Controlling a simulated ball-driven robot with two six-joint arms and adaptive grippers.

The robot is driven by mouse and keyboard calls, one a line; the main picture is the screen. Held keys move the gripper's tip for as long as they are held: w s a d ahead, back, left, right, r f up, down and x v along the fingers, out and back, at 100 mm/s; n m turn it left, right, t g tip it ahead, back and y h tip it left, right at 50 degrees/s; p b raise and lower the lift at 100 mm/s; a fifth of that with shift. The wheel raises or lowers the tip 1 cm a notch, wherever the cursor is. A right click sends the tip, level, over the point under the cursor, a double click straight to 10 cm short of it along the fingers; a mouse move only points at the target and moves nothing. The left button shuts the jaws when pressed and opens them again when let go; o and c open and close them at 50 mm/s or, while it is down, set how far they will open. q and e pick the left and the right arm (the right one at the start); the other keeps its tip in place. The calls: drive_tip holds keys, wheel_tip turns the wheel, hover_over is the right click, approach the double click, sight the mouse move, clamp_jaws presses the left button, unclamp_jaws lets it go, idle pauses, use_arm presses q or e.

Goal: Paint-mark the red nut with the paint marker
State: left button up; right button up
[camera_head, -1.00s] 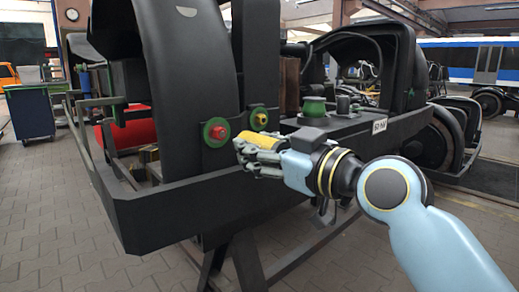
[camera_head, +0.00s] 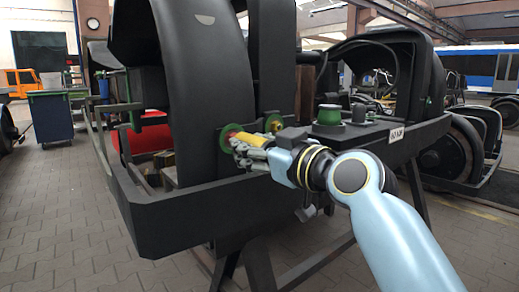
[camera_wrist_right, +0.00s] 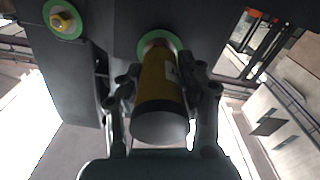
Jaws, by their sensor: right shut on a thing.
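The red nut (camera_head: 230,130) sits on a green disc on the dark bogie frame, and is partly hidden behind the marker. My right gripper (camera_head: 246,145) is shut on the yellow paint marker (camera_head: 251,139), which points at the red nut. In the right wrist view the marker (camera_wrist_right: 160,80) lies between the two fingers, its front end over a green disc (camera_wrist_right: 149,38). It hides most of what is there, and I cannot tell whether the tip touches the nut. My left gripper is not in view.
A second green disc with a yellow nut (camera_head: 275,123) sits to the right of the red one, and shows in the right wrist view (camera_wrist_right: 63,22). A bin (camera_head: 51,116) stands on the paved floor at left.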

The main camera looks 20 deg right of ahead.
drive_tip(key=shift+w+a+r, duration=0.15)
drive_tip(key=shift+w, duration=0.25)
idle(1.3)
drive_tip(key=shift+s, duration=0.1)
drive_tip(key=shift+p+v, duration=0.35)
drive_tip(key=shift+v, duration=0.6)
drive_tip(key=v, duration=0.4)
drive_tip(key=shift+p, duration=0.3)
